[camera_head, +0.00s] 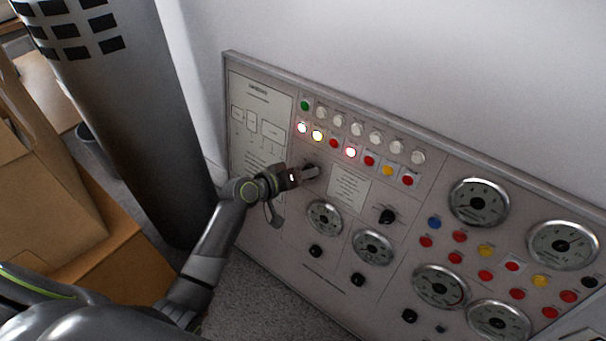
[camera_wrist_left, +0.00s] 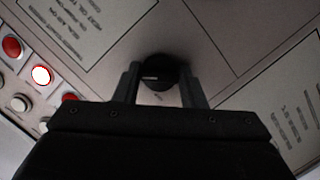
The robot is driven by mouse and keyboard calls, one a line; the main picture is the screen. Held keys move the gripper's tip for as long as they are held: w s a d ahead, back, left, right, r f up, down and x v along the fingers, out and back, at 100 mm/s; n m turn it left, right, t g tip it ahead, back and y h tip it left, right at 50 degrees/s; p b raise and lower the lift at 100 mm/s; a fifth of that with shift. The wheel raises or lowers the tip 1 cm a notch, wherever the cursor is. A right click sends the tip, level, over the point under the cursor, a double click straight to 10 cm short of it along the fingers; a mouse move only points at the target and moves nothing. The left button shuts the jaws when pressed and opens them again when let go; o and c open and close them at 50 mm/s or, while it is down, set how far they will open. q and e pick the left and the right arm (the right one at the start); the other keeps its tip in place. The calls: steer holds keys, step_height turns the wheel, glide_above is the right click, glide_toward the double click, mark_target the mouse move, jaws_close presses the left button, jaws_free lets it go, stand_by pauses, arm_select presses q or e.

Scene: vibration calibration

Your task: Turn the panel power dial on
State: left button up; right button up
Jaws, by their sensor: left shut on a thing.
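The control panel (camera_head: 330,279) leans along the wall, with rows of lights, gauges and black knobs. My left gripper (camera_head: 312,172) reaches its upper left part, below the lit lamps. In the left wrist view my left gripper (camera_wrist_left: 160,88) has its two fingers on either side of a round black dial (camera_wrist_left: 158,71) and is shut on it. The dial shows a pale mark pointing left in that view. In the head view the dial is mostly hidden by the gripper. My right gripper is not in view.
Another black knob (camera_head: 387,216) sits to the right of the gripper, and a round gauge (camera_head: 324,217) lies just below it. A dark grey column (camera_head: 140,120) and cardboard boxes (camera_head: 60,190) stand at the left. Several lamps are lit (camera_head: 317,135).

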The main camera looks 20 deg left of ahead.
arm_select(q)
steer(key=shift+f, duration=0.1)
steer(key=o, duration=0.8)
steer(key=shift+o, duration=0.9)
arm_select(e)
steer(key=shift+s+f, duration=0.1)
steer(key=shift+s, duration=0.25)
arm_select(q)
steer(key=p+v, duration=0.3)
steer(key=v, duration=1.4)
steer(key=shift+s, duration=0.2)
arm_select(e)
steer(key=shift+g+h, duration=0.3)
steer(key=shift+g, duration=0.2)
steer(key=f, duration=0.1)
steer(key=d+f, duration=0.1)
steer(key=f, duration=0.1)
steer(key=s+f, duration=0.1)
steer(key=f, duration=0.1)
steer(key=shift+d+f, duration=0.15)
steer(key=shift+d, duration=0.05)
